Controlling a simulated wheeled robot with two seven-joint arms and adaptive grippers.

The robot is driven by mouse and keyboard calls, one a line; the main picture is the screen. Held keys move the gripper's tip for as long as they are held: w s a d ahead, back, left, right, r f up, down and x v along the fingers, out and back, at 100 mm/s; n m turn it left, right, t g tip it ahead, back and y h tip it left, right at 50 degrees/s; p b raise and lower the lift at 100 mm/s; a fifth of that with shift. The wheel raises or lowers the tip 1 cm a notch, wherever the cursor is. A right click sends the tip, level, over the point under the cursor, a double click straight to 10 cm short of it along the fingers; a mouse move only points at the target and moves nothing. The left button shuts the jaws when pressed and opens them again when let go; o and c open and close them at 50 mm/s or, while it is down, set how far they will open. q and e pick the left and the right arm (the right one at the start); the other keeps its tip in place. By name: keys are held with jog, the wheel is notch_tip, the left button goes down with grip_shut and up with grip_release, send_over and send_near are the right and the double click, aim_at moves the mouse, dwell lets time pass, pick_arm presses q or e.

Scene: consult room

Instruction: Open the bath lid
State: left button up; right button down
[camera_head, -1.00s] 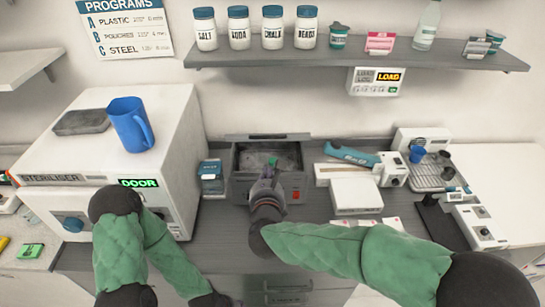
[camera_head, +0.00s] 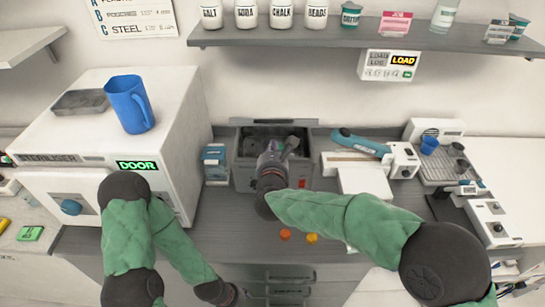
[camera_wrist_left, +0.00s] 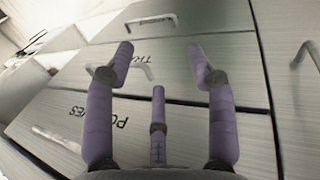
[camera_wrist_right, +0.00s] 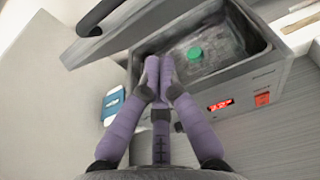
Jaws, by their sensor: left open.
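The bath is a grey box with an open top (camera_head: 245,175) at the middle of the counter. In the right wrist view its dark basin shows, with a small green piece (camera_wrist_right: 194,54) inside and a red display on the front. The lid (camera_wrist_right: 135,30) stands raised at the back, with a black handle (camera_wrist_right: 95,18); in the head view its thin edge shows (camera_head: 275,122). My right gripper (camera_wrist_right: 158,62) is shut, with its fingertips together over the basin and apart from the lid. My left gripper (camera_wrist_left: 160,60) is open and empty, low before the drawer fronts.
The steriliser (camera_head: 185,110) stands left, with a blue mug (camera_head: 130,104) on top. A blue-white box (camera_head: 214,163) stands close left of the bath. A blue-handled tool (camera_head: 360,143) and white device lie right. Orange (camera_head: 285,234) and yellow (camera_head: 311,238) discs lie in front.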

jog(key=shift+w+r+p, duration=0.25)
jog(key=shift+w+r, duration=0.25)
jog(key=shift+r, duration=0.4)
jog(key=shift+w+r+p, duration=0.2)
jog(key=shift+w+r, duration=0.25)
jog(key=shift+r, duration=0.45)
jog(key=w+r+g+p, duration=0.1)
jog(key=w+r+p, duration=0.1)
jog(key=p, duration=0.2)
jog(key=w+r+g+p, duration=0.1)
jog(key=w+r+p, duration=0.1)
jog(key=p, duration=0.2)
jog(key=w+r+g+p, duration=0.1)
jog(key=r+p, duration=0.2)
jog(key=p, duration=0.1)
jog(key=shift+w+r+p, duration=0.1)
jog(key=shift+w+p, duration=0.25)
jog(key=shift+w, duration=0.05)
jog(key=w+r+p, duration=0.4)
jog(key=w, duration=0.5)
jog(key=shift+w+r, duration=0.25)
jog(key=shift+w, duration=0.05)
jog(key=shift+f, duration=0.1)
